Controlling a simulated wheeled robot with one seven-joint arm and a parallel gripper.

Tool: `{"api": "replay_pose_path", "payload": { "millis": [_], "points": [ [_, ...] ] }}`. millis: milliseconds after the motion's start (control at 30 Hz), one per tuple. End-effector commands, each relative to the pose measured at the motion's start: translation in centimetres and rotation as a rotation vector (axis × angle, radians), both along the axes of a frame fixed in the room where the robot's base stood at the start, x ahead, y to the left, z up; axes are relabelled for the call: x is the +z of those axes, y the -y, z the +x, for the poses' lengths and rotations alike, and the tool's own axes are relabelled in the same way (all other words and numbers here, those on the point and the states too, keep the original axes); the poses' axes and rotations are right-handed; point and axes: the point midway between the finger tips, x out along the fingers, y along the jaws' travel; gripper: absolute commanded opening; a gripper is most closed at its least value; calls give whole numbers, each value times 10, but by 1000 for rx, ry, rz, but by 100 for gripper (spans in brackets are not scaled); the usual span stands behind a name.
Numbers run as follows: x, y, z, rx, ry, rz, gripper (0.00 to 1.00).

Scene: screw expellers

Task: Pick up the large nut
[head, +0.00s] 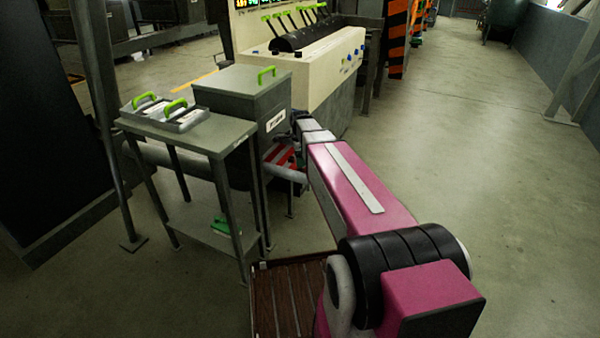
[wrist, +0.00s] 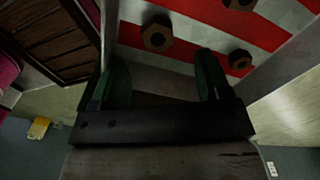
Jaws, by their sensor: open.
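In the wrist view, a brown hexagonal nut (wrist: 157,33) with a dark hole lies on a red-and-white striped surface (wrist: 190,22). It looks like the largest nut fully in view. A smaller-looking nut (wrist: 240,60) lies to its right, and another nut (wrist: 241,4) is cut off by the top edge. My gripper (wrist: 162,62) is open and empty, its two green fingers apart. The first nut appears beyond the gap between the fingertips, not between them. In the head view the striped surface (head: 283,157) shows partly behind my arm; the nuts are not discernible there.
Pale walls (wrist: 285,55) flank the striped surface in the wrist view. In the head view, a grey table (head: 205,137) with green-handled lids stands beside a grey box (head: 240,97). A cream control console (head: 320,65) stands behind. The floor to the right is clear.

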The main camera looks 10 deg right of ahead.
Motion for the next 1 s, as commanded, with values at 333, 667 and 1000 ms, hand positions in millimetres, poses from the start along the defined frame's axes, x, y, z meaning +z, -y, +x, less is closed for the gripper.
{"api": "replay_pose_path", "payload": {
  "millis": [333,667,1000],
  "points": [
    [-26,3,-2,0,-1,0,70],
    [-60,4,-3,0,1,0,70],
    [-59,4,-3,0,1,0,18]
  ]
}}
